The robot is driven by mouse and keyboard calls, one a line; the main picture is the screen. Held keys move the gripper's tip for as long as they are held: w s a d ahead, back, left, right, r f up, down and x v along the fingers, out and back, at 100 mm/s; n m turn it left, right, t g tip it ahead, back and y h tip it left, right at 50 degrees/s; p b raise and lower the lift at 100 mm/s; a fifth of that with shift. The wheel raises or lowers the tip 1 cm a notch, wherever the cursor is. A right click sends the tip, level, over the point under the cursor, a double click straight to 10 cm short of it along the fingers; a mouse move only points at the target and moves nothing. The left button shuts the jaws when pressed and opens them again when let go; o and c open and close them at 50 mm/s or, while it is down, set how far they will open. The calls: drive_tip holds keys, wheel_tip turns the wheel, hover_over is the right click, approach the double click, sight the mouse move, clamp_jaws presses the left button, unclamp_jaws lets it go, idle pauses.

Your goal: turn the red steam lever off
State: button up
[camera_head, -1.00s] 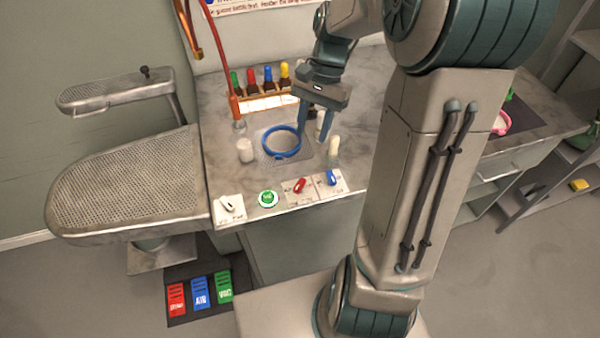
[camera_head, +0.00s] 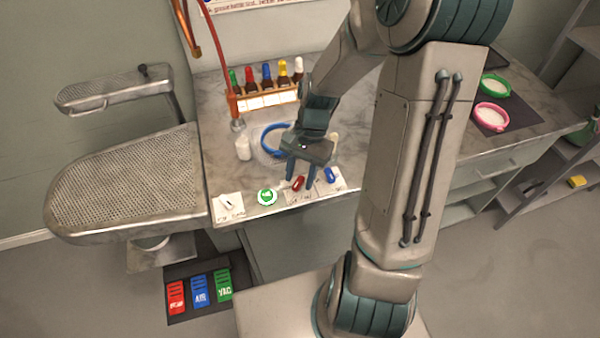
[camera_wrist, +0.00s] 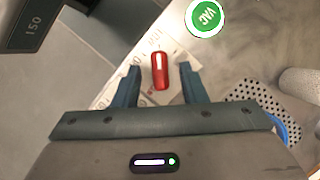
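The red steam lever (camera_head: 298,184) sits on a white label plate near the front edge of the counter, between the green round button and the blue lever. In the wrist view the red lever (camera_wrist: 160,71) lies between the two fingers, with a visible gap on each side. My gripper (camera_head: 300,176) is open, just above and behind the lever in the head view. It also shows in the wrist view (camera_wrist: 158,78). Part of the label text is visible beside the lever. I cannot tell how deep the fingertips reach around it.
The green button (camera_head: 267,196) is close on the left and the blue lever (camera_head: 330,175) close on the right. A white switch (camera_head: 229,204) stands further left. A blue ring (camera_head: 272,140) and a white cylinder (camera_head: 243,148) stand behind. A bottle rack (camera_head: 266,99) is at the back.

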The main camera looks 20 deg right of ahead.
clamp_jaws()
drive_tip(key=n, duration=0.2)
drive_tip(key=n+h, duration=0.1)
drive_tip(key=n, duration=0.1)
drive_tip(key=shift+w+a+n+g+h, duration=0.2)
drive_tip(key=shift+n+g+h, duration=0.1)
drive_tip(key=shift+g, duration=0.1)
drive_tip(key=n, duration=0.2)
drive_tip(key=n+h, duration=0.1)
drive_tip(key=n, duration=0.1)
drive_tip(key=shift+a+h, duration=0.15)
drive_tip(key=shift+h, duration=0.15)
drive_tip(key=shift+n, duration=0.3)
unclamp_jaws()
